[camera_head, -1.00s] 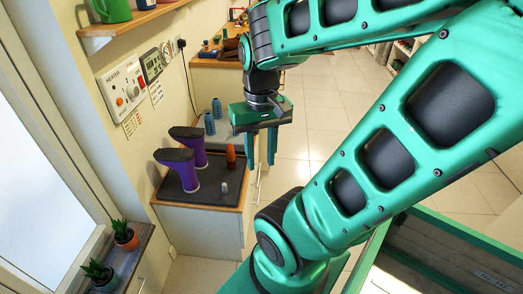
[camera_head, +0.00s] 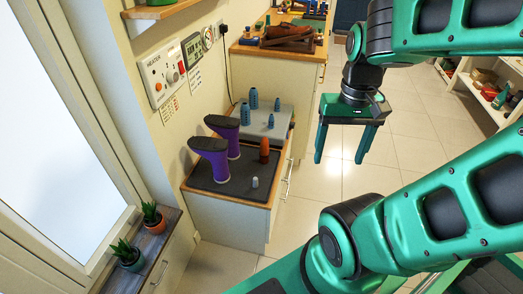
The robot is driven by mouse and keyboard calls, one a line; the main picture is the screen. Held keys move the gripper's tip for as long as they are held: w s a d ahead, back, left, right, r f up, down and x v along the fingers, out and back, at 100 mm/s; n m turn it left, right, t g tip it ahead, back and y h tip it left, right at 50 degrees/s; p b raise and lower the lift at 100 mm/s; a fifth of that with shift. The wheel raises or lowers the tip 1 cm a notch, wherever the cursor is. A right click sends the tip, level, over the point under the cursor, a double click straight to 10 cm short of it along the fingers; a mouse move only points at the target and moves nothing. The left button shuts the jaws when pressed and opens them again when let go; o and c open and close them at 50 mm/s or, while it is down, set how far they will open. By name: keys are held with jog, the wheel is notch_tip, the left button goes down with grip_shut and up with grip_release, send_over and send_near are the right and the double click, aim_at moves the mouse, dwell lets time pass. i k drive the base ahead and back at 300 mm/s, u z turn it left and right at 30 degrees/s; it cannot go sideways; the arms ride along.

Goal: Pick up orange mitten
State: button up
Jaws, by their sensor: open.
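A small orange-brown upright thing (camera_head: 264,150), which looks like the orange mitten, stands on a dark mat (camera_head: 205,180) on the low cabinet, near its right edge. It is too small to make out its shape well. My gripper (camera_head: 339,160) is open and empty, with its fingers pointing down. It hangs to the right of the cabinet in the picture, over the tiled floor and apart from the mitten.
Two purple boots (camera_head: 213,158) stand left of the mitten, and a small pale thing (camera_head: 255,182) stands in front. Several blue bottle-like things (camera_head: 244,113) stand on a grey mat behind. Potted plants (camera_head: 152,217) sit at the lower left.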

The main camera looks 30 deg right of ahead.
aim_at(264, 153)
jog(key=k, duration=0.5)
jog(key=u, duration=0.75)
jog(key=i, duration=1.2)
jog(key=z, duration=1.65)
